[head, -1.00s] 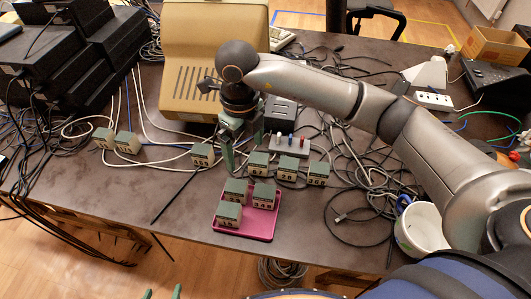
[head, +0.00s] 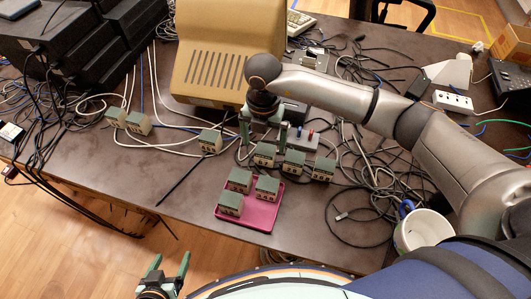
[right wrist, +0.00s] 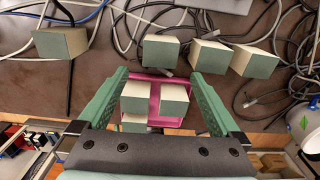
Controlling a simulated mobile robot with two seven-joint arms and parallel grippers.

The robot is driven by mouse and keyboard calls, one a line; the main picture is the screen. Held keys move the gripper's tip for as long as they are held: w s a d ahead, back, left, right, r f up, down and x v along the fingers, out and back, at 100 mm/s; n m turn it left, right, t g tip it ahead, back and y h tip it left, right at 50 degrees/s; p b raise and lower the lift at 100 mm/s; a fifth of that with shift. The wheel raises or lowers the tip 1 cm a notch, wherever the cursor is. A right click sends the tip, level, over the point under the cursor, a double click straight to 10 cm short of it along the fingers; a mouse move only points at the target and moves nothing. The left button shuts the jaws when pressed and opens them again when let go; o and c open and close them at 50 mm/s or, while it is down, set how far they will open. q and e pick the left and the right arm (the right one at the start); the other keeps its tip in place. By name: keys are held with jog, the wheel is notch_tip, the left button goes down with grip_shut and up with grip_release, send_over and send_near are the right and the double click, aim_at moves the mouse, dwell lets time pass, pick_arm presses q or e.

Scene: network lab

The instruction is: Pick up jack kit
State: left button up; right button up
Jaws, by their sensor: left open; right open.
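Several small green-topped cream boxes with dark labels are on the table; the labels are too small to read, so I cannot tell which is the jack kit. Three stand in a row, the left box (head: 265,155), middle box (head: 294,163) and right box (head: 323,170). Three more sit on the pink tray (head: 262,217), one of them the front box (head: 230,204). My right gripper (head: 264,133) is open and empty, pointing down just behind the row's left box. In the right wrist view that box (right wrist: 160,52) shows beyond the fingertips. My left gripper (head: 168,264) is open and empty at the bottom edge.
Another box (head: 210,141) stands left of the row, and two more (head: 126,120) farther left among cables. A beige case (head: 214,55) stands behind. Loose cables (head: 365,195) cover the right side; a white mug (head: 422,230) is at the front right. Table around the tray is mostly clear.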

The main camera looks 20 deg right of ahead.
aim_at(265, 149)
jog(key=shift+w+d+f, duration=0.15)
jog(key=shift+w+f, duration=0.05)
jog(key=shift+f, duration=0.8)
jog(key=shift+w+d+f, duration=0.1)
jog(key=shift+w+f, duration=0.1)
jog(key=shift+f, duration=0.85)
jog(key=shift+w+d+f, duration=0.15)
jog(key=shift+w+f, duration=0.05)
jog(key=shift+f, duration=0.8)
jog(key=shift+c, duration=0.2)
jog(key=c, duration=1.5)
